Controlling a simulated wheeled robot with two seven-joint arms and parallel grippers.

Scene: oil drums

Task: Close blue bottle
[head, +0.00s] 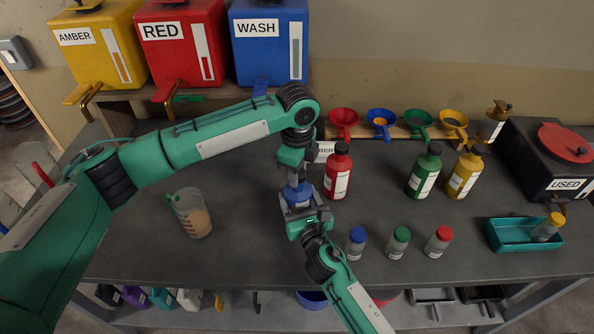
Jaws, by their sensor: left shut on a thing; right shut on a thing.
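The blue bottle (297,194) stands on the grey bench in front of me, left of the red bottle, mostly hidden between my two grippers. My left gripper (294,174) points straight down over its top and is shut, apparently on the cap, which it hides. My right gripper (300,209) reaches in from the front and is shut on the bottle's body. Whether the cap sits fully on the neck cannot be seen.
Red (338,171), green (424,171) and yellow (465,174) bottles stand to the right. Small blue-, green- and red-capped jars (397,243) are in front of them. A measuring jug (191,214) stands left, a teal tray (507,238) right. Funnels (381,121) line the back.

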